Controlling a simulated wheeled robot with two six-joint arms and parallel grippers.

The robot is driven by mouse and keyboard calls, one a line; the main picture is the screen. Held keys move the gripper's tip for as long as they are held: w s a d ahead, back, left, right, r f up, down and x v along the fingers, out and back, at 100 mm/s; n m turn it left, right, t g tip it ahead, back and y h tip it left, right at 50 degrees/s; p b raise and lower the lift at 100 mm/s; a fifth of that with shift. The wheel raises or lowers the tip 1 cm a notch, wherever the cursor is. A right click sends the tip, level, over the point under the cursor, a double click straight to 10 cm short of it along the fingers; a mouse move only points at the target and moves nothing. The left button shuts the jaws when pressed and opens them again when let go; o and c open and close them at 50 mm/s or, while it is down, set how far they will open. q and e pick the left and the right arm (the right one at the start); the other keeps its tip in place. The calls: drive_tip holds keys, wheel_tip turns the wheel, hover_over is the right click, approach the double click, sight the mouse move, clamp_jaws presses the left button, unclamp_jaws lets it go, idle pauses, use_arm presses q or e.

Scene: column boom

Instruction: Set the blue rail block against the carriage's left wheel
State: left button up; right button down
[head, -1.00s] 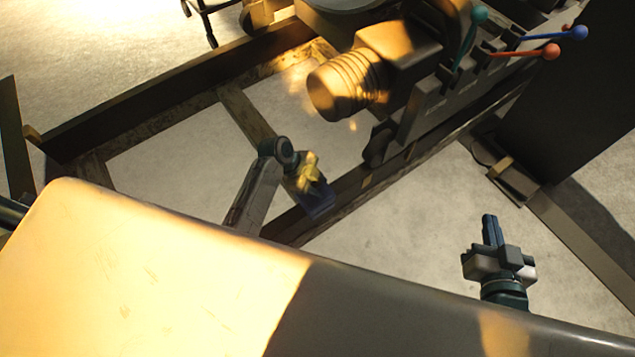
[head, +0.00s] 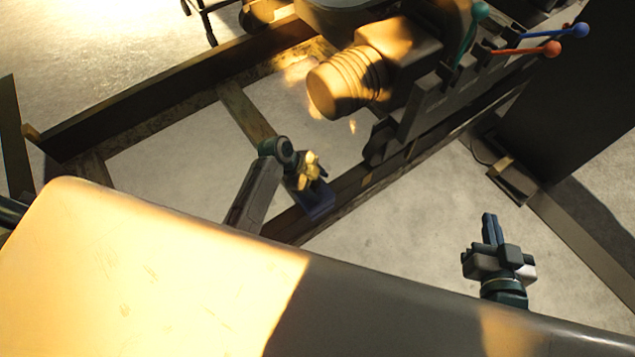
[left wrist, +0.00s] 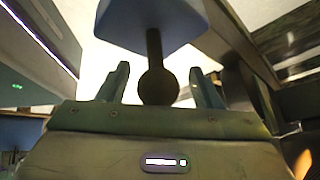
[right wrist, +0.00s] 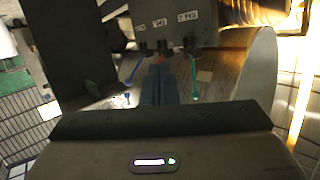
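The blue rail block (head: 317,204) is on the dark near rail (head: 350,186), left of the carriage (head: 425,105). A clear stretch of rail lies between it and the carriage's dark left wheel (head: 379,142). My left gripper (head: 310,172) is just above the block. In the left wrist view, the block (left wrist: 152,22) has a dark stem with a round knob (left wrist: 157,86). The knob is between the open left fingers (left wrist: 161,84), with gaps on both sides. My right gripper (head: 490,228) is empty, away from the rail, its fingers together (right wrist: 158,84).
Levers with teal (head: 479,11), blue (head: 579,31) and orange (head: 552,49) knobs stick out from the carriage. A ribbed cylinder (head: 340,90) overhangs between the rails. A dark panel (head: 575,120) stands at right. A large smooth boom surface (head: 150,270) fills the foreground.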

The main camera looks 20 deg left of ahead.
use_arm(q)
drive_tip(key=shift+s+f, duration=0.1)
drive_tip(key=shift+f, duration=0.05)
use_arm(e)
wheel_tip(320, 180, up, 5)
drive_tip(key=w+t, duration=0.2)
drive_tip(key=t, duration=0.1)
use_arm(q)
drive_tip(key=p+v, duration=0.2)
drive_tip(key=v, duration=0.9)
use_arm(e)
drive_tip(key=s+a+f+g, duration=0.1)
drive_tip(key=s+f+g, duration=0.7)
drive_tip(key=f, duration=0.3)
drive_tip(key=shift+s+f, duration=0.15)
